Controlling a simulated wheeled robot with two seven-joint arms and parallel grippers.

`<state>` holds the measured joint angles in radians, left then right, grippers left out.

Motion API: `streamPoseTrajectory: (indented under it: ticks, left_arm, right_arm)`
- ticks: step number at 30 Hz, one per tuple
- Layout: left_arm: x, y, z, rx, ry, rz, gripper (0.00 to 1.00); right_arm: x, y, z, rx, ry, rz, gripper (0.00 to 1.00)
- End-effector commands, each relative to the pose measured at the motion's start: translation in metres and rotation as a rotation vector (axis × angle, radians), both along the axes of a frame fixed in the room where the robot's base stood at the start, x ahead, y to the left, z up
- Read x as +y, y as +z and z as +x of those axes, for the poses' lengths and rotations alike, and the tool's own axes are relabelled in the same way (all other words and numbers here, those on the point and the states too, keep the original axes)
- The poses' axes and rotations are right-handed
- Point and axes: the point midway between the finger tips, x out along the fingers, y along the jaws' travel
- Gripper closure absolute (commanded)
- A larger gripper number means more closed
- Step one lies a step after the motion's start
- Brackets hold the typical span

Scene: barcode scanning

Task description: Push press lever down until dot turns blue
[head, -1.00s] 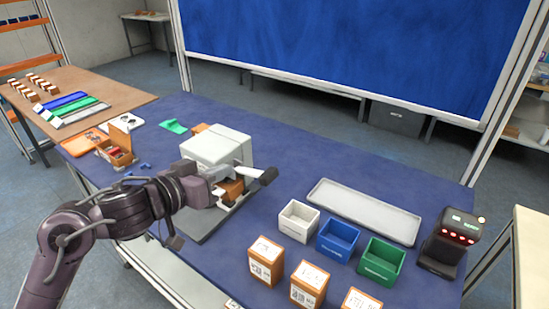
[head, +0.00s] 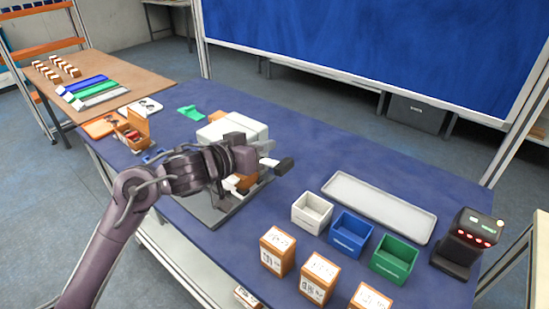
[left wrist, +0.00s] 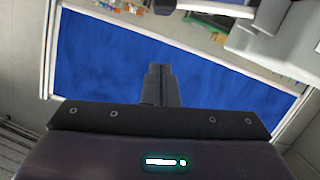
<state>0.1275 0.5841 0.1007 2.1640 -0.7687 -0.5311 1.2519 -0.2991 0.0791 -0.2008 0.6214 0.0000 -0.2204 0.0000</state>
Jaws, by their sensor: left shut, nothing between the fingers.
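The press (head: 234,127) has a white-grey housing and stands on a grey base plate on the blue table. Its lever ends in a black handle (head: 285,166) that sticks out to the right. My left gripper (head: 245,160) is in front of the press, to the left of the handle, and its hand hides part of the press and lever. Its dark fingers (left wrist: 160,85) are shut and empty in the left wrist view. A pale part of the press (left wrist: 270,38) shows there at upper right. I cannot make out a dot on the press. My right gripper is not in view.
White (head: 312,212), blue (head: 350,234) and green (head: 394,260) bins stand right of the press, with a long tray (head: 378,207) behind. Brown labelled boxes (head: 317,277) line the front. A scanner (head: 463,240) stands at far right. An open brown box (head: 133,130) lies left.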

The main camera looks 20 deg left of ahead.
Motion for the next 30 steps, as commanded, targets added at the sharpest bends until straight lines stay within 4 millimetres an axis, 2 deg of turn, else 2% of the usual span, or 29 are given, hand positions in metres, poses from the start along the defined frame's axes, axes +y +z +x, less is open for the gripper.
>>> streamPoseTrajectory:
  ticks: [4,6,12,30]
  left_arm:
    - [-0.011,-0.005,0.024,-0.001,-0.001,-0.002,1.00]
    - [-0.014,-0.021,0.021,0.005,-0.002,0.000,1.00]
    - [-0.018,-0.040,0.019,0.002,0.000,0.000,1.00]
    - [-0.020,-0.048,0.018,-0.006,0.001,0.017,1.00]
  right_arm:
    - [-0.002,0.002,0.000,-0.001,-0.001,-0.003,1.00]
    - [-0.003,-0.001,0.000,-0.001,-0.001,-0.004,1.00]
    - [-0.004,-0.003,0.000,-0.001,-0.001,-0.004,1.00]
    - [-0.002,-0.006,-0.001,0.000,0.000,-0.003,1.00]
